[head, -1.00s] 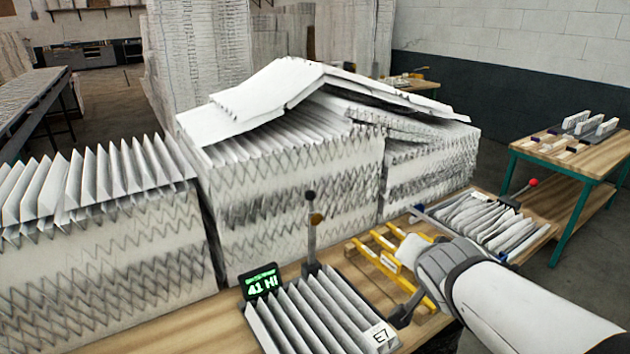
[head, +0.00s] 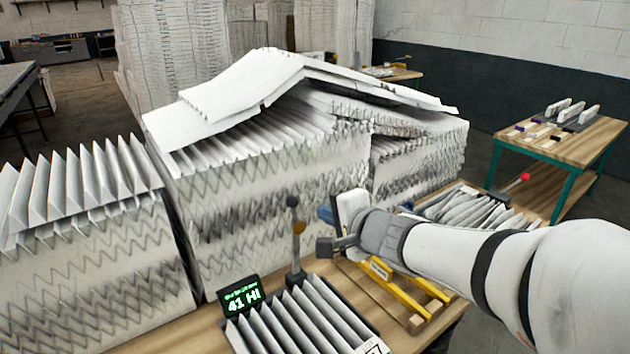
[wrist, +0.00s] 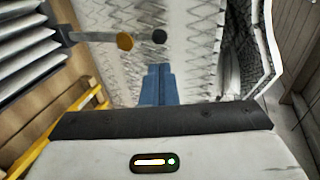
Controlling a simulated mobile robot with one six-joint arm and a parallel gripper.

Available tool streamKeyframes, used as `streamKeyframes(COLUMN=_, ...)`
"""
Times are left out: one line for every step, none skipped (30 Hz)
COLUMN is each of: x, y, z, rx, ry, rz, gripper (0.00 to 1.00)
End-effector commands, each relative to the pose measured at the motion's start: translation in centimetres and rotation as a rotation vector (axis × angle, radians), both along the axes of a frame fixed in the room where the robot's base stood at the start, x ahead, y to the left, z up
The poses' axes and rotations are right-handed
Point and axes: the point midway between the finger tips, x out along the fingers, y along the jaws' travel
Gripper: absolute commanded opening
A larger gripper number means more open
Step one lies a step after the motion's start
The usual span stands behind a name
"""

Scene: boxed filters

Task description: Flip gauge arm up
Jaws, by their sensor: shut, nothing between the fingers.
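The gauge arm (head: 297,248) is a grey lever with a black knob and an orange disc. It stands upright at the back edge of the pleated filter (head: 308,320), beside a small display (head: 241,296) reading "41 HI". In the wrist view the gauge arm (wrist: 88,37) enters from the left, its disc and knob just beyond my fingertips. My gripper (head: 325,214) is to the right of the knob at about its height, its blue fingers shut and empty. The fingers (wrist: 158,84) show together in the wrist view. A gap appears between fingers and lever; exact depth is unclear.
Large stacks of pleated filters (head: 270,220) stand close behind the gauge, with another stack (head: 90,260) at left. A yellow frame (head: 410,297) lies below my arm. A second filter with a red-knobbed lever (head: 524,178) is at right.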

Motion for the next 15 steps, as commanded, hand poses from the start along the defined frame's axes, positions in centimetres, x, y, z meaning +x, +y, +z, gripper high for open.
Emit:
streamKeyframes(x=0.9, y=0.7, z=-1.1, rx=0.0, ry=0.004, rz=0.005, gripper=0.0)
streamKeyframes(x=1.5, y=1.1, z=-1.3, rx=0.0, ry=0.004, rz=0.005, gripper=0.0)
streamKeyframes(x=2.2, y=1.5, z=-1.6, rx=-0.001, ry=0.003, rz=0.006, gripper=0.0)
streamKeyframes(x=2.7, y=1.8, z=-1.8, rx=0.001, ry=0.003, rz=0.006, gripper=0.0)
streamKeyframes(x=3.3, y=2.2, z=-2.1, rx=-0.001, ry=0.003, rz=0.005, gripper=0.0)
streamKeyframes(x=4.0, y=2.6, z=-2.3, rx=0.0, ry=0.002, rz=0.006, gripper=0.0)
streamKeyframes(x=4.5, y=2.9, z=-2.5, rx=0.0, ry=0.002, rz=0.006, gripper=0.0)
streamKeyframes(x=4.9, y=3.1, z=-2.6, rx=0.0, ry=0.002, rz=0.005, gripper=0.0)
streamKeyframes(x=5.5, y=3.5, z=-2.8, rx=-0.001, ry=0.002, rz=0.005, gripper=0.0)
streamKeyframes(x=5.9, y=3.7, z=-3.0, rx=-0.002, ry=0.003, rz=0.005, gripper=0.0)
streamKeyframes(x=6.3, y=3.9, z=-3.1, rx=-0.002, ry=0.002, rz=0.004, gripper=0.0)
streamKeyframes(x=6.7, y=4.2, z=-3.3, rx=-0.001, ry=0.002, rz=0.004, gripper=0.0)
streamKeyframes(x=7.0, y=4.4, z=-3.4, rx=-0.001, ry=0.002, rz=0.004, gripper=0.0)
streamKeyframes(x=7.3, y=4.5, z=-3.4, rx=-0.001, ry=0.001, rz=0.004, gripper=0.0)
streamKeyframes(x=7.6, y=4.7, z=-3.4, rx=-0.002, ry=0.0, rz=0.005, gripper=0.0)
